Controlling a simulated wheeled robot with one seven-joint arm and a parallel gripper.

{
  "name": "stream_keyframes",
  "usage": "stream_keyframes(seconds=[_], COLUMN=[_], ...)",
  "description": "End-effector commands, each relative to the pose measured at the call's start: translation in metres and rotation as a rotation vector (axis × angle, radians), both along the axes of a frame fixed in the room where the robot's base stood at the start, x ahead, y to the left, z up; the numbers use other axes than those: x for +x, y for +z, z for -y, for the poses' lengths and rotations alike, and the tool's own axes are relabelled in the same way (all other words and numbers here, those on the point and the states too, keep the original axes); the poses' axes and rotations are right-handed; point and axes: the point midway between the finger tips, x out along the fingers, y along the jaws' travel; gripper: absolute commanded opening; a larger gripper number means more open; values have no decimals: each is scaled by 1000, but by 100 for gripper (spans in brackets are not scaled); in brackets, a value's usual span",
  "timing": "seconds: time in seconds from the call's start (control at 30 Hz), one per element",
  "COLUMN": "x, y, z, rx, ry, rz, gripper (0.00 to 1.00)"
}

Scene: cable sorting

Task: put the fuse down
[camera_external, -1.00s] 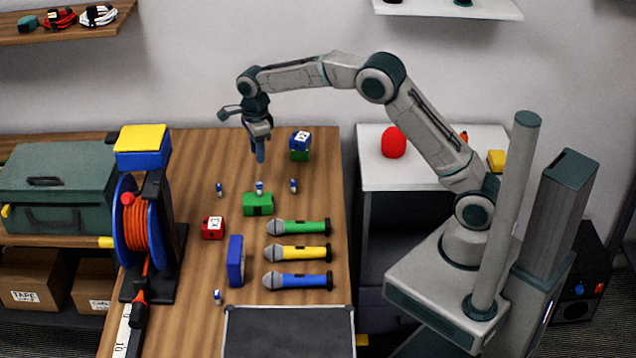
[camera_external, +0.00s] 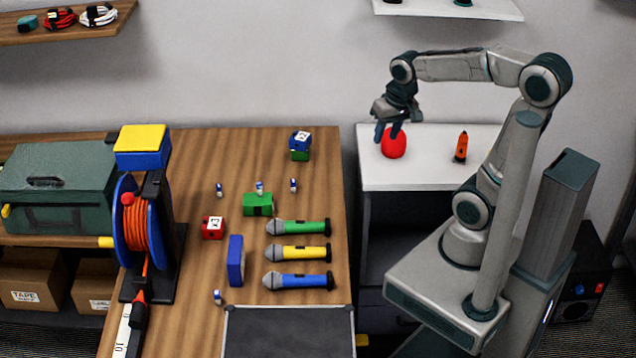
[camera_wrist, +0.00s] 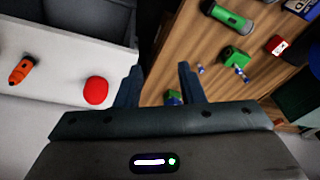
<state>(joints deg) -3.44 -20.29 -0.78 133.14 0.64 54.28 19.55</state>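Several small blue-and-white fuses stand on the wooden table: one at the left (camera_external: 219,190), one at the right (camera_external: 293,185) and one near the front (camera_external: 217,297). Another fuse (camera_external: 259,187) is at the back edge of the green block (camera_external: 258,205); I cannot tell whether it touches it. My gripper (camera_external: 388,133) is over the white cabinet, by the red rounded object. In the wrist view its fingers (camera_wrist: 160,84) are apart with nothing held between them. A fuse (camera_wrist: 201,70) shows on the table beyond the right finger.
The white cabinet (camera_external: 390,183) holds the red object (camera_external: 394,146) and an orange tool (camera_external: 461,147). On the table are a blue-and-green block stack (camera_external: 300,147), a red box (camera_external: 212,228), a blue block (camera_external: 235,260), three microphones (camera_external: 298,253) and a cable reel (camera_external: 137,228).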

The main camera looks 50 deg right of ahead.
Motion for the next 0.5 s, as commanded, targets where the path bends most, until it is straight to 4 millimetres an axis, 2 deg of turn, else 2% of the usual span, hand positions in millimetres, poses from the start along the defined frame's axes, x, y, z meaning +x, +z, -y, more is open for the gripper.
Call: stream_keyframes(seconds=[0.03,0.1,0.2,0.3,0.5], x=[-16,-33,-49,-57,-58], y=[-4,-11,-18,-22,-23], z=[5,9,13,14,15], rx=[-20,-48,-77,-94,-98], ry=[62,148,236,282,297], rz=[14,27,39,44,45], gripper=[35,35,35,35,35])
